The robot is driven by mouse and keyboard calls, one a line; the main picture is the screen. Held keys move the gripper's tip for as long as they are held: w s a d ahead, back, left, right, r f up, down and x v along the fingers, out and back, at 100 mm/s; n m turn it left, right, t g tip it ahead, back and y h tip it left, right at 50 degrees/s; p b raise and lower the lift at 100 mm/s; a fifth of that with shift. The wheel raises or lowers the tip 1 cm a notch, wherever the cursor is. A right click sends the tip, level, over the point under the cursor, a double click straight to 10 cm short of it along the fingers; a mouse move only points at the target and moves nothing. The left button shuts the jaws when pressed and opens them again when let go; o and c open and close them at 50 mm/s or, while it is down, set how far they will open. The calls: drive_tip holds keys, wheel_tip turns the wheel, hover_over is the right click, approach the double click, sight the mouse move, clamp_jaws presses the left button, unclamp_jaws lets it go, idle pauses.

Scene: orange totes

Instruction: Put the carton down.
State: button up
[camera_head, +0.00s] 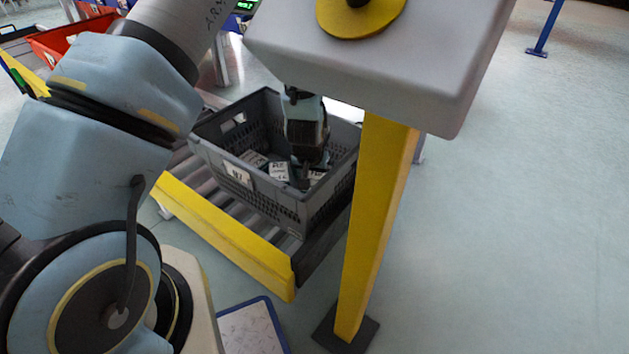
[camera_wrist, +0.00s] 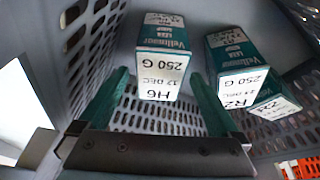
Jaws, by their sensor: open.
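My gripper (camera_head: 305,158) reaches down into a grey perforated crate (camera_head: 285,215). In the wrist view my gripper (camera_wrist: 165,92) is open, with a finger on each side of a teal and white carton (camera_wrist: 162,50) marked H6. I see a gap between that carton and the left finger. The carton stands on the crate's floor. Two more cartons of the same kind are to its right: one marked R2 (camera_wrist: 236,62) and another (camera_wrist: 275,104) partly behind it. In the head view the cartons are small and partly hidden by my gripper.
The crate sits on a roller conveyor with a yellow edge rail (camera_head: 222,235). A grey housing on a yellow post (camera_head: 372,220) stands close on the right. A red tote (camera_head: 75,40) is at the far left.

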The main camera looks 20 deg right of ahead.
drive_tip(key=p+v, duration=0.2)
drive_tip(key=v, duration=0.9)
drive_tip(key=w+a+r+n+y, duration=0.1)
drive_tip(key=w+a+r+n, duration=0.1)
drive_tip(key=a+r, duration=0.5)
drive_tip(key=w+a+r+n, duration=0.2)
drive_tip(key=a+r, duration=0.2)
drive_tip(key=a, duration=0.7)
drive_tip(key=s+a+r+n, duration=0.1)
drive_tip(key=s+a+r, duration=0.1)
drive_tip(key=a, duration=0.4)
drive_tip(key=s+a+r+n+g+y, duration=0.1)
drive_tip(key=s+a+r, duration=0.2)
drive_tip(key=a, duration=0.4)
drive_tip(key=shift+g, duration=0.3)
drive_tip(key=shift+s+a+r, duration=0.15)
